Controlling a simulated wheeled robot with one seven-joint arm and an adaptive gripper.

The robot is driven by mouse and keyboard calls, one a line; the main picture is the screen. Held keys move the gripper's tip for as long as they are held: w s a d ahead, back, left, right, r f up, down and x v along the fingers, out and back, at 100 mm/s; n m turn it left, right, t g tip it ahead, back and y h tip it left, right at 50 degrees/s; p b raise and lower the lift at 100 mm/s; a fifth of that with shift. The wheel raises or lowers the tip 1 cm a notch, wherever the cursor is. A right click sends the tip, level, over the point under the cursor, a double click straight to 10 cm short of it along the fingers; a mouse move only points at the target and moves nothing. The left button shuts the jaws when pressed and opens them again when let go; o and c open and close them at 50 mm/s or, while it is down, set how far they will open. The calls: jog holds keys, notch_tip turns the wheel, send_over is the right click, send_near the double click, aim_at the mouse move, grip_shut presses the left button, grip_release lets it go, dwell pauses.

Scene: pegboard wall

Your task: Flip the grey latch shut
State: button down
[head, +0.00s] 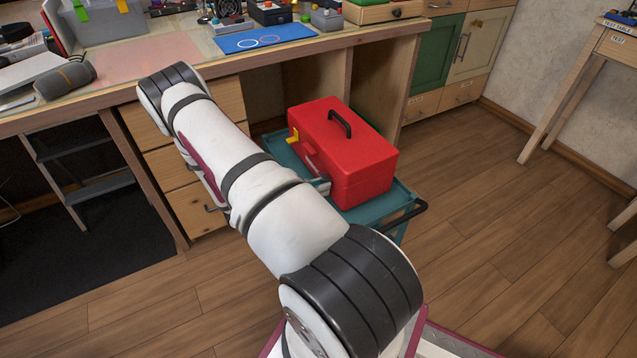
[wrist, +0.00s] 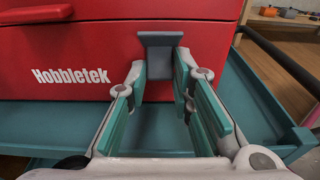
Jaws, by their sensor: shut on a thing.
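The red toolbox (head: 352,160) has a dark handle on its lid, which is down. Its red front with white "Hobbletek" lettering fills the upper wrist view (wrist: 70,50). The grey latch (wrist: 160,40) is on this front, near the seam under the lid. It is wider at the top and runs down between my fingertips. My gripper (wrist: 160,75) is shut on the grey latch, one teal-padded finger on each side. Whether the latch is fastened I cannot tell. In the head view my arm hides most of the gripper.
The toolbox stands on a teal cart (head: 372,212) with a raised rim and a black handle (head: 407,215). A yellow latch (head: 294,138) shows on the toolbox. A cluttered workbench (head: 150,90) with drawers is behind.

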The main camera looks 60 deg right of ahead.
notch_tip(320, 180, up, 3)
jog(key=t+y+p, duration=0.1)
jog(key=y+p, duration=0.1)
jog(key=p, duration=0.2)
jog(key=t+y+p, duration=0.1)
jog(key=y+p, duration=0.1)
jog(key=p, duration=0.2)
jog(key=shift+a+f+t+y, duration=0.2)
jog(key=shift+t+y, duration=0.1)
jog(key=shift+t, duration=0.1)
jog(key=shift+d+r+t+y+p, duration=0.1)
jog(key=shift+r+t+y+p, duration=0.2)
jog(key=shift+t+y+p, duration=0.65)
jog(key=shift+d+r+t+y+p, duration=0.1)
jog(key=shift+r+t+y+p, duration=0.2)
jog(key=shift+y+p, duration=1.1)
jog(key=shift+f+p, duration=0.1)
jog(key=shift+p, duration=0.35)
jog(key=c, duration=1.4)
grip_release()
jog(key=v, duration=1.2)
jog(key=shift+s, duration=0.15)
